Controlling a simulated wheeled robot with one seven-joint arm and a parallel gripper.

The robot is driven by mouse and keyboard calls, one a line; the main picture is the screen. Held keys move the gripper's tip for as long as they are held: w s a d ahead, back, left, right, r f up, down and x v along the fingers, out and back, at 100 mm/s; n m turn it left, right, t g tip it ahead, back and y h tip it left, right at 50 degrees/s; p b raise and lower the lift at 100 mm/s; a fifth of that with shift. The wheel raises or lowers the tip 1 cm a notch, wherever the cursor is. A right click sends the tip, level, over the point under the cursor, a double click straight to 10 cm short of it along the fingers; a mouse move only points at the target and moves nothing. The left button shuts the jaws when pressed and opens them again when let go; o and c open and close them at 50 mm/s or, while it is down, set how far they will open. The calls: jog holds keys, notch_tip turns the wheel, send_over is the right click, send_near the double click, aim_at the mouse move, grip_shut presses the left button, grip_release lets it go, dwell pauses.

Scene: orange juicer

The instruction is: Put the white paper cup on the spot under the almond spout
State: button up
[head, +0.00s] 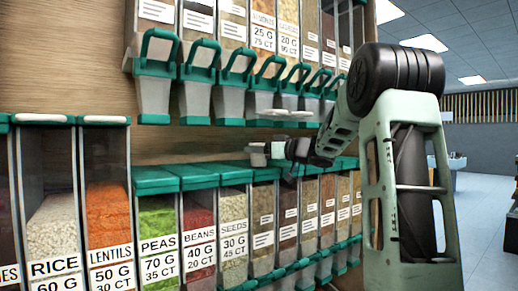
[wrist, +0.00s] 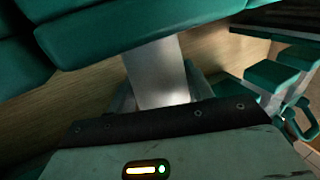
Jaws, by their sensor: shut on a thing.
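The white paper cup (head: 257,157) is small in the head view, at the end of my gripper (head: 272,150), which is shut on it. In the wrist view the pale cup (wrist: 157,70) stands out from my gripper; the fingertips are mostly hidden. In the head view my gripper and the cup are in front of the wall, just above the lower bin lids and below the upper dispensers. The almond bin (head: 263,28), labelled 25 G and 75 CT, is in the upper row, with a green-handled spout (head: 263,97) beneath it.
The lower row of bins holds rice (head: 52,232), lentils (head: 108,220), peas (head: 158,232) and others, with green lids (head: 155,181) close below the cup. In the wrist view a green lid (wrist: 130,25) spans the top. Open floor (head: 492,240) lies at the right.

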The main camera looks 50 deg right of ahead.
jog(key=shift+f, duration=0.15)
jog(key=o, duration=0.9)
jog(key=shift+o, duration=0.2)
jog(key=shift+s, duration=0.15)
jog(key=s+d+b, duration=0.2)
jog(key=s+b, duration=0.1)
jog(key=s, duration=0.8)
jog(key=shift+s+r+b, duration=0.2)
jog(key=shift+s+b, duration=0.1)
